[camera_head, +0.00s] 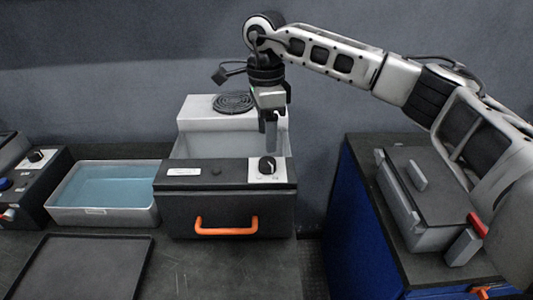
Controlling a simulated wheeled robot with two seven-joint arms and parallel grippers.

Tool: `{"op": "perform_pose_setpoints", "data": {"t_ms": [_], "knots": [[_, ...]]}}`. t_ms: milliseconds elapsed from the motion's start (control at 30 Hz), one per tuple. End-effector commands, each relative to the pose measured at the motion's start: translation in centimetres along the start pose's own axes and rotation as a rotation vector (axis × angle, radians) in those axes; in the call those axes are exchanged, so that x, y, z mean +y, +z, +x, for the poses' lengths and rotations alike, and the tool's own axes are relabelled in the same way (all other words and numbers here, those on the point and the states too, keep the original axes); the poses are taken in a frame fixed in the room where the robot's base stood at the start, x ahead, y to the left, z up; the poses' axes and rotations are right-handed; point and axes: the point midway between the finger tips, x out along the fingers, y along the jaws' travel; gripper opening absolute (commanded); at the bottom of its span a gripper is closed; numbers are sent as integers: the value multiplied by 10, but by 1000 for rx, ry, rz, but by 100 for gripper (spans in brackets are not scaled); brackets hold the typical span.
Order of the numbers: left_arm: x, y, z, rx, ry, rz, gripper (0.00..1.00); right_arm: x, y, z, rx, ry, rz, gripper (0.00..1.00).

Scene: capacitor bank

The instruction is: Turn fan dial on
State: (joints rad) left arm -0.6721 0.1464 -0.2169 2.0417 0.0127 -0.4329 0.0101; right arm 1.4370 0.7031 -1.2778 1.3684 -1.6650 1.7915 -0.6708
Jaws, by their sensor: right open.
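The fan unit (180,207) is a dark box with an orange handle, a light grey open basin and a round black fan grille (233,102) at its back. The fan dial (267,165) is a black round knob on a white plate at the right of the dark top panel. My right gripper (270,140) points down just behind and above the dial, over the basin. Its fingers look apart from the dial, and it holds nothing visible. My left gripper is not in view.
A tray of blue liquid (60,207) stands left of the fan unit. A black flat tray (85,268) lies in front. Another dark device with a knob (37,156) is at far left. A grey lidded case (405,215) sits on the blue cabinet (362,240) at right.

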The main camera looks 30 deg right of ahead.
Motion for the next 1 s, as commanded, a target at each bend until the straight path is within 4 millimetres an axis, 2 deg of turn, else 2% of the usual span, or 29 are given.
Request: {"op": "perform_pose_setpoints", "data": {"t_ms": [100,300,500,767,933,1000], "knots": [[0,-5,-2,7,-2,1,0,1,0,25,0,4,0,59],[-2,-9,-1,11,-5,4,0,0,0,55,-1,3,1,59],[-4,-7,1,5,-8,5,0,0,0,68,-1,0,0,59],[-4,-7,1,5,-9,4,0,0,0,69,-1,-1,0,59],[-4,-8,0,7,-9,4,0,0,1,68,-2,0,0,14],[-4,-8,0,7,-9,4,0,0,1,68,-2,0,0,14]]}}
